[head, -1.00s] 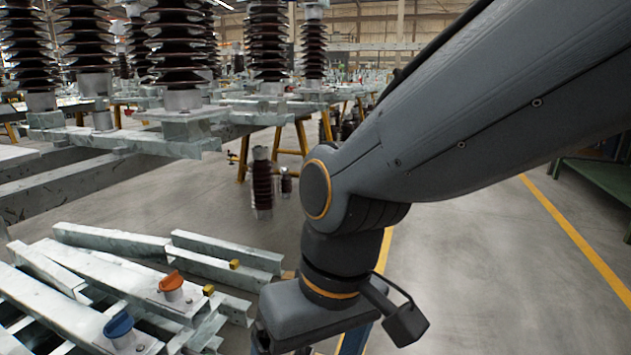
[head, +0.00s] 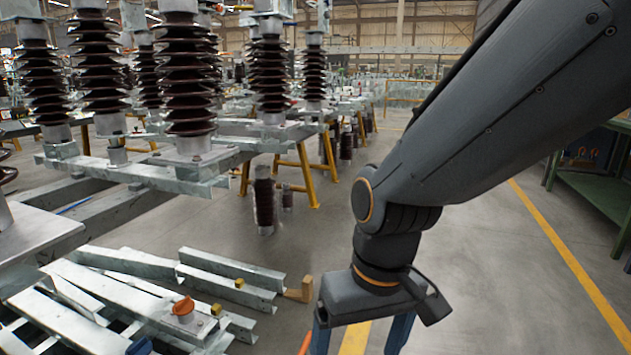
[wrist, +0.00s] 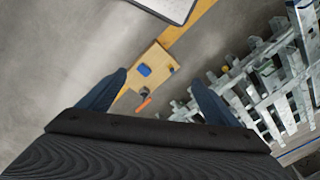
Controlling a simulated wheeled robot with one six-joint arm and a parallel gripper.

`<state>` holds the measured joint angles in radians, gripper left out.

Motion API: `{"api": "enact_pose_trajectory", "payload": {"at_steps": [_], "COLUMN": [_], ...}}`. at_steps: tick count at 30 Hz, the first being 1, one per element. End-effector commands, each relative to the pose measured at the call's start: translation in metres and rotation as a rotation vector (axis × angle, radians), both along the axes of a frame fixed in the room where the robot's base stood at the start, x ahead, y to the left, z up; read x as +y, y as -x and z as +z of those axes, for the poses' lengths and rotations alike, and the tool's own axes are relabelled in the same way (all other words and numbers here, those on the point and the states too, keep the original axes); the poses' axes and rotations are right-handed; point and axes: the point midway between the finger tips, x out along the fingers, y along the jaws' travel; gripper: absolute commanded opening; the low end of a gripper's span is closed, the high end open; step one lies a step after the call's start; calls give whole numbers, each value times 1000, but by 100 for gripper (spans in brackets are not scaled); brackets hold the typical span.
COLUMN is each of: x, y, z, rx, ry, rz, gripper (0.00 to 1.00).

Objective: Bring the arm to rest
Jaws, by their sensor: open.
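My gripper (head: 360,340) hangs at the lower middle of the head view, below my grey arm. Its two blue fingers point down and are apart, with nothing seen between them. In the wrist view the open fingers of my gripper (wrist: 158,88) frame a wooden surface (wrist: 158,58) further below. A blue object (wrist: 144,70) and an orange object (wrist: 143,104) lie on or by that surface, apart from the fingers. The fingertips are partly cut off in the head view.
Galvanized steel beams (head: 230,262) lie stacked at lower left, with an orange cap (head: 184,307) on them. Tall brown insulators (head: 187,85) stand on steel frames behind. A green bench (head: 598,190) is at right. Open floor (head: 480,270) with a yellow line lies between.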

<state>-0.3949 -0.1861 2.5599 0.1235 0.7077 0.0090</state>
Motion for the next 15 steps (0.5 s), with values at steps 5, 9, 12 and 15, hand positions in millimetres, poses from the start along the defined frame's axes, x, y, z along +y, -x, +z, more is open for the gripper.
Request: {"api": "enact_pose_trajectory", "payload": {"at_steps": [5,9,12,15], "x": [-26,-46,-60,-75], "y": [1,3,4,7], "z": [40,64,81,98], "rx": [7,13,16,22], "ry": [21,36,46,57], "rz": [-66,-113,-148,-180], "gripper": [84,84,84,84]}}
